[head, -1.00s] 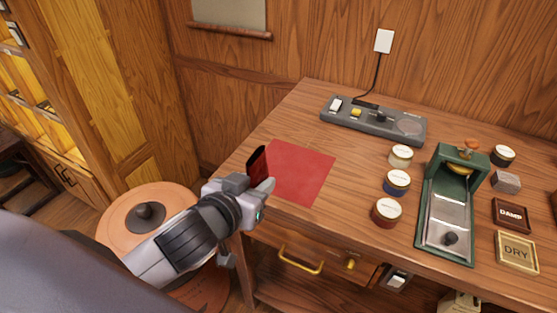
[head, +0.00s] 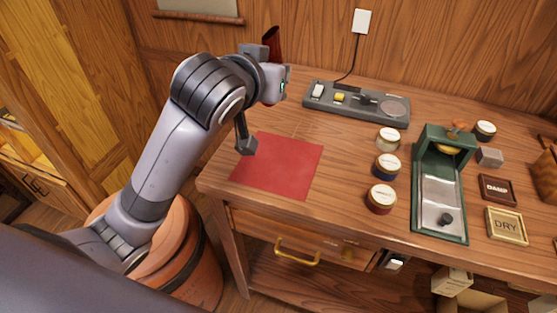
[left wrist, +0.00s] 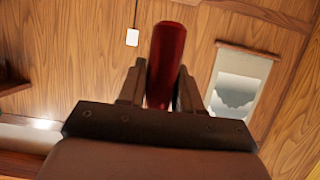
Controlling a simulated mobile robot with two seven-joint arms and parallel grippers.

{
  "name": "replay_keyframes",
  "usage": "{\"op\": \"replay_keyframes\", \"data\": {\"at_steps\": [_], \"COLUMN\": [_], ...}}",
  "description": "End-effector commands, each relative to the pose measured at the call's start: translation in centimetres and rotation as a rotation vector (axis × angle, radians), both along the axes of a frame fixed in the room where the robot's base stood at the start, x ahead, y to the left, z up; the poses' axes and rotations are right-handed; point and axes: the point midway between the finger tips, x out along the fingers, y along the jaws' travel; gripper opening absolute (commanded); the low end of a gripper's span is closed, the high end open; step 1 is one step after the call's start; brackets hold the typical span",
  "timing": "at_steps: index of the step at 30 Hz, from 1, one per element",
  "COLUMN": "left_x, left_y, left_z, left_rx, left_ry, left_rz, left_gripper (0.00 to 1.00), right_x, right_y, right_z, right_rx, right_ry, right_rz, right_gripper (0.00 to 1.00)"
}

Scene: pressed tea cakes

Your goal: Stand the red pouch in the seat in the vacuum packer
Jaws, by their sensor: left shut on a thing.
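My left gripper (left wrist: 160,84) is shut on the red pouch (left wrist: 166,52), with one finger on each side of it. In the head view the pouch (head: 272,40) sticks up above the gripper, roughly upright, near the table's back left. My gripper hides its middle. The grey corded unit (head: 357,103), which looks like the vacuum packer, lies at the back of the table, right of the gripper. It has a white switch, a yellow button, a dark raised part and a round disc. The pouch is apart from it. My right gripper is not in view.
A red mat (head: 285,170) lies bare at the table's left. Several round tins, including a blue one (head: 387,167), stand right of centre beside a green device (head: 440,195). DAMP (head: 497,190) and DRY (head: 506,227) plaques lie farther right. A cord rises to the wall socket (head: 362,21).

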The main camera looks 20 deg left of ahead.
Motion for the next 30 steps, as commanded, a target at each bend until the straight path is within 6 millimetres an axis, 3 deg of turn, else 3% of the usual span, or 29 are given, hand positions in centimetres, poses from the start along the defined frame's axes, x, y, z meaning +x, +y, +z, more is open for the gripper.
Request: {"op": "replay_keyframes", "data": {"at_steps": [2, 5, 18, 26, 30], "left_x": [0.1, 0.1, 0.0, 0.1, 0.0], "left_y": [-0.2, -0.1, -0.1, -0.1, -0.1], "left_z": [-0.1, -1.7, -13.1, -15.7, -17.9], "left_rx": [0.003, 0.007, 0.006, 0.004, 0.006], "left_ry": [0.002, 0.007, 0.006, 0.001, 0.004], "left_rz": [-0.003, -0.004, -0.004, -0.003, -0.005], "left_gripper": [0.06, 0.06, 0.06, 0.06, 0.06], "right_x": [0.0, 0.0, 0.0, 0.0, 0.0], "right_y": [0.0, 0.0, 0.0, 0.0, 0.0], "right_z": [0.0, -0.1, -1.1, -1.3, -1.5], "right_rx": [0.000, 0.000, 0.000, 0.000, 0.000], "right_ry": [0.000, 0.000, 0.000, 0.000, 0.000], "right_rz": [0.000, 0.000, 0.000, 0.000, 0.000], "right_gripper": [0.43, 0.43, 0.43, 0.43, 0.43]}}
